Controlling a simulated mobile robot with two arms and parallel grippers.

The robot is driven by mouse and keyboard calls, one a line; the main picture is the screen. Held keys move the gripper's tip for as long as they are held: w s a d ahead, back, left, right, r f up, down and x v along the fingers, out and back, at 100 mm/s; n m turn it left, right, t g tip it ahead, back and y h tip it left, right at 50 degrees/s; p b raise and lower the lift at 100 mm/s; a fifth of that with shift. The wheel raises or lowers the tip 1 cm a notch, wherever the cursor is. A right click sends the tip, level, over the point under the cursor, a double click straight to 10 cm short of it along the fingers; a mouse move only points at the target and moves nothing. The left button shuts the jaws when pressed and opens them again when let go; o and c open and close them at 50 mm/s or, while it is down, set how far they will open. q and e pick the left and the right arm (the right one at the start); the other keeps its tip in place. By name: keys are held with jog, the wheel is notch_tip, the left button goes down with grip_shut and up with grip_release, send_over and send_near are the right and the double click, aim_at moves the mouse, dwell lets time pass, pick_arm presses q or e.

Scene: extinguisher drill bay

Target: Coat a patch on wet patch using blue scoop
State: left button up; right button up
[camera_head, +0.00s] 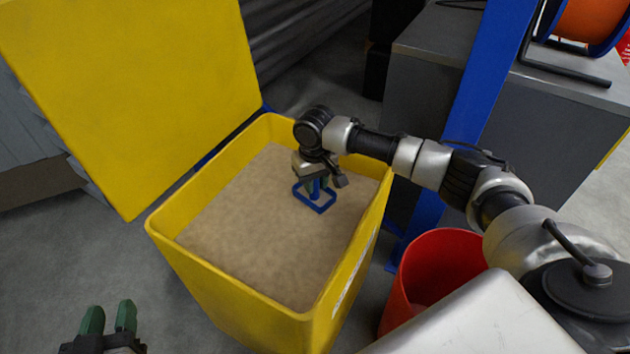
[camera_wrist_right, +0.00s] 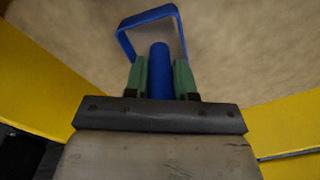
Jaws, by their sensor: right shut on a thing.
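The blue scoop (camera_head: 314,198) is over the sand (camera_head: 262,225) inside the yellow bin (camera_head: 165,224). My right gripper (camera_head: 317,180) is shut on the scoop's handle. In the right wrist view the green fingers (camera_wrist_right: 160,78) clasp the blue handle, and the scoop's squared blue rim (camera_wrist_right: 146,17) lies beyond it over the sand. I cannot tell whether the scoop touches the sand. My left gripper (camera_head: 109,318) is at the bottom left over the floor, its two green fingers apart with nothing between them. The wet patch does not show in either view.
The bin's yellow lid (camera_head: 130,90) stands open at the back left. A red bucket (camera_head: 437,262) stands right of the bin, close under my right arm. A blue post (camera_head: 484,80) and a grey cabinet (camera_head: 560,120) are behind. Grey floor at left is clear.

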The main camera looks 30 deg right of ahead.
pick_arm(q)
jog(key=shift+s+a+f+g+y+p, duration=0.2)
jog(key=shift+s+f+g, duration=0.1)
jog(key=shift+f+g, duration=0.3)
jog(key=shift+s+a+f+g+y+p, duration=0.15)
jog(key=shift+s+f+g+p, duration=0.1)
jog(key=shift+f+g, duration=0.3)
pick_arm(e)
jog(key=shift+s+f, duration=0.1)
jog(key=shift+f, duration=0.05)
dwell(3.0)
pick_arm(q)
jog(key=shift+f, duration=0.1)
dwell(0.3)
